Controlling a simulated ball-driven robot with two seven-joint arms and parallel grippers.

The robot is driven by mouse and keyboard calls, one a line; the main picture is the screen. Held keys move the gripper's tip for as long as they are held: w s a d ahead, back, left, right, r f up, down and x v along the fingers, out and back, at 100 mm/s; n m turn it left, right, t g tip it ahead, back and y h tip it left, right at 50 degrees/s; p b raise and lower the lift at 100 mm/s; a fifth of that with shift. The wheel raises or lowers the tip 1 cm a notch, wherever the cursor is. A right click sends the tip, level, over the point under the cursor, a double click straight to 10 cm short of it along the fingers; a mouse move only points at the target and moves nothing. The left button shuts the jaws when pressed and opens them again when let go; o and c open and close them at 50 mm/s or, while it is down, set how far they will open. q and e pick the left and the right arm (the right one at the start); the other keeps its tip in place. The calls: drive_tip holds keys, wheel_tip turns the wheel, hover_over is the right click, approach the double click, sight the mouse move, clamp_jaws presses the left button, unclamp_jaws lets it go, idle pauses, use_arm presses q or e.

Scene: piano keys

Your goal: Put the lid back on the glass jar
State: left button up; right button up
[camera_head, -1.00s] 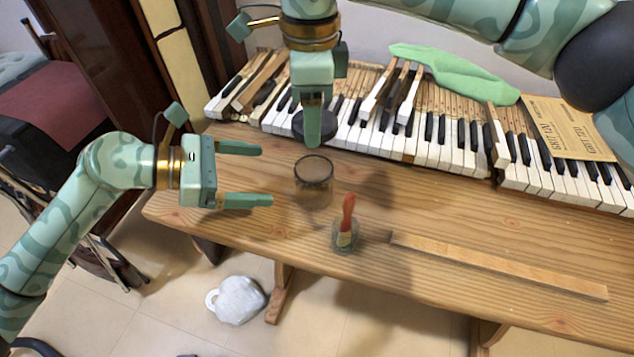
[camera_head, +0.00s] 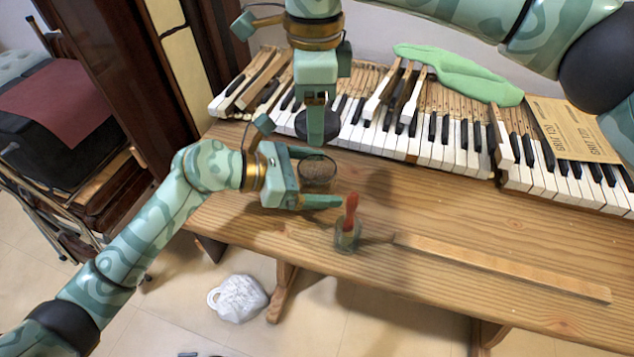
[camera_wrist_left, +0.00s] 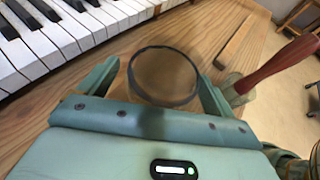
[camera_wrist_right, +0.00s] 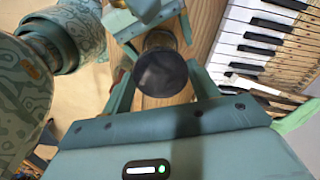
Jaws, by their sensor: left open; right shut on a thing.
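The glass jar (camera_head: 318,172) stands upright and uncovered on the wooden bench. Its round rim (camera_wrist_left: 163,48) shows in the left wrist view. My left gripper (camera_head: 330,178) is open, with one finger on each side of the jar; I cannot tell whether they touch the glass. My right gripper (camera_head: 318,128) points down and is shut on the dark round lid (camera_head: 302,124), above and behind the jar. The lid (camera_wrist_right: 161,73) shows between the fingers in the right wrist view. It hides what lies behind it there.
A small glass with a red-handled brush (camera_head: 349,225) stands close to my left gripper's lower finger. A wooden strip (camera_head: 500,268) lies along the bench to the right. Piano keys (camera_head: 440,140), a green cloth (camera_head: 455,73) and sandpaper (camera_head: 575,130) are behind. The bench's right part has bare room.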

use_arm(q)
drive_tip(key=c, duration=1.5)
drive_tip(key=shift+o, duration=0.2)
use_arm(e)
hover_over(315, 164)
drive_tip(key=shift+s+f, duration=0.2)
drive_tip(key=shift+f, duration=2.25)
drive_tip(key=shift+f, duration=0.1)
drive_tip(key=shift+a+f, duration=0.1)
drive_tip(key=shift+f, duration=0.7)
drive_tip(key=shift+f, duration=0.55)
use_arm(q)
drive_tip(key=c, duration=0.5)
use_arm(e)
drive_tip(key=m, duration=0.6)
drive_tip(key=shift+w, duration=0.15)
